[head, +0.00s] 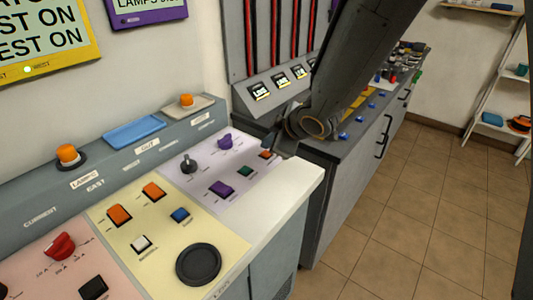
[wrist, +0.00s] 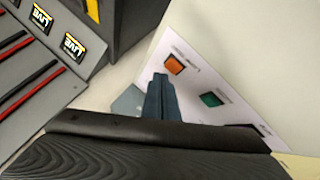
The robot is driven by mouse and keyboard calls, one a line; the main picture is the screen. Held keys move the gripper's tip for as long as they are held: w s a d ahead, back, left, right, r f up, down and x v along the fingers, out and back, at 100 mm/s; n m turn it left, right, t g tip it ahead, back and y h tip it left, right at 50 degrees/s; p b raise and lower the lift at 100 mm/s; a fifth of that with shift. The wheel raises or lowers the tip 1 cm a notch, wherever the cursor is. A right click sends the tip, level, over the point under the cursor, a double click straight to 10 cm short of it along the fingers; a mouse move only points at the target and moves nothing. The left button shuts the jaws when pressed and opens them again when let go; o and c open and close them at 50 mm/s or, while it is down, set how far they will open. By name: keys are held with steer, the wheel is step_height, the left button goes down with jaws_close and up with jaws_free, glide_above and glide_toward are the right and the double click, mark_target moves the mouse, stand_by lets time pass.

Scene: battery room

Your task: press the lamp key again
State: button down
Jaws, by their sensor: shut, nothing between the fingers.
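An orange key (head: 269,154) sits at the far right corner of the lilac panel (head: 245,190). It also shows in the wrist view (wrist: 174,64), beside a label too small to read for certain. My gripper (head: 270,141) is shut and empty, close to the orange key. In the wrist view my fingertips (wrist: 160,80) point just left of the orange key and look apart from it. A green key (head: 244,171) and a purple key (head: 222,188) lie nearer on the same panel. A purple sign (head: 148,12) on the wall reads "LAMPS", partly cut off.
A black knob (head: 189,163) and a purple knob (head: 225,142) stand up from the lilac panel. The yellow panel (head: 130,240) has several keys and a round black button. Sloped "LIVE" displays (head: 261,91) stand behind. The tiled floor (head: 400,220) at the right is clear.

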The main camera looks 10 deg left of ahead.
steer(key=shift+f+b, duration=0.3)
steer(key=shift+f, duration=0.15)
steer(key=shift+f+b, duration=0.4)
steer(key=shift+f, duration=0.05)
stand_by(0.6)
steer(key=shift+r, duration=0.15)
steer(key=shift+r+p, duration=0.7)
steer(key=shift+p, duration=0.3)
steer(key=shift+r, duration=0.1)
step_height(320, 180, up, 5)
steer(key=p, duration=0.5)
steer(key=shift+p, duration=0.3)
